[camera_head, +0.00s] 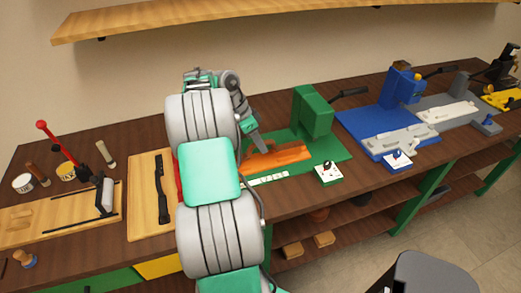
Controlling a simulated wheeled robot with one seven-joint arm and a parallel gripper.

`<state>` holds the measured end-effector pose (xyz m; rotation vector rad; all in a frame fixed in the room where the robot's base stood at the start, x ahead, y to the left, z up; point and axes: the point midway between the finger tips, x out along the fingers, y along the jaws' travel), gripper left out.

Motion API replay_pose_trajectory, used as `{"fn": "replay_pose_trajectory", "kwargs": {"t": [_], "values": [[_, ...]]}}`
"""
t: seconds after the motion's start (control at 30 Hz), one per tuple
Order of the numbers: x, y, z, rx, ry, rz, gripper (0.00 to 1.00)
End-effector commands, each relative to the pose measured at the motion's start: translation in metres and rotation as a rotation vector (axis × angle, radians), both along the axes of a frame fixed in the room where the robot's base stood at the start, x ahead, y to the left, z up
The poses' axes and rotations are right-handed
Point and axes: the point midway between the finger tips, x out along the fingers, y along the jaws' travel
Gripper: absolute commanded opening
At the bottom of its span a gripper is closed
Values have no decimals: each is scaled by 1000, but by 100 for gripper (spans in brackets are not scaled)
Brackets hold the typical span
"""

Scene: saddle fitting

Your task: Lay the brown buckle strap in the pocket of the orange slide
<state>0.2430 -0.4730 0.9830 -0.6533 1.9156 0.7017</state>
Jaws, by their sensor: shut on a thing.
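The orange slide (279,157) lies on the green base plate of the green machine (312,112), right of my arm. My gripper (258,149) points down at the slide's left end, its far side partly hidden by my arm. It is shut, with its tips close above or at the slide; I cannot tell whether they touch. The brown buckle strap does not show clearly; what sits between the jaws is too small and hidden to make out. The slide's pocket cannot be made out from here.
A wooden board (140,218) with a black strap-like piece (161,190) lies left of my arm. A white card (329,173) stands at the green plate's front right. A blue machine (400,88) stands further right. A wooden shelf (200,22) hangs above.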

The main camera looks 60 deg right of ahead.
Motion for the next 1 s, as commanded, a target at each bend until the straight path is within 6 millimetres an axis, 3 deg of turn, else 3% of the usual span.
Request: {"fn": "replay_pose_trajectory", "kwargs": {"t": [0.23,0.4,0.77,0.8,1.0], "values": [[6,-17,-23,3,1,1,0],[5,-16,-48,0,0,1,0],[6,-16,-56,0,-1,1,0],[6,-16,-54,0,-1,1,19],[6,-16,-53,0,-1,1,35]]}}
